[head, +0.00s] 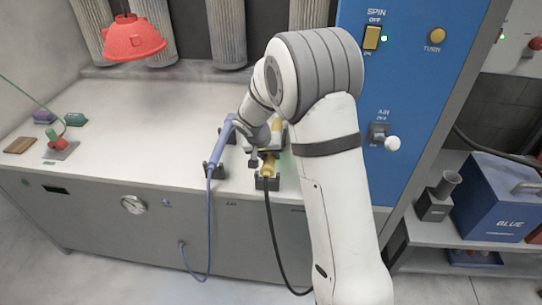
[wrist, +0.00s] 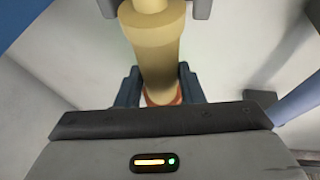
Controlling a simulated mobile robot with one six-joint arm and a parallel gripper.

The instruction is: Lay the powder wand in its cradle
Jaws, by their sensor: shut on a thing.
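The powder wand is a tan-yellow rod (wrist: 156,60) with a red band at its lower end in the wrist view. In the head view its yellow end (head: 268,166) is at the dark cradle (head: 268,183) near the bench's front edge, with a black hose hanging down. My gripper (wrist: 160,86) is shut on the wand, one finger on each side. Two grey prongs (wrist: 200,8) flank the wand's wide collar at the top of the wrist view. I cannot tell whether the wand rests on them. My arm hides much of the wand in the head view.
A blue wand (head: 219,148) with a blue hose lies in a holder just left. A red hood (head: 132,38) hangs over the bench at the back left. A blue control panel (head: 415,90) stands right. The bench's left middle (head: 130,115) is clear.

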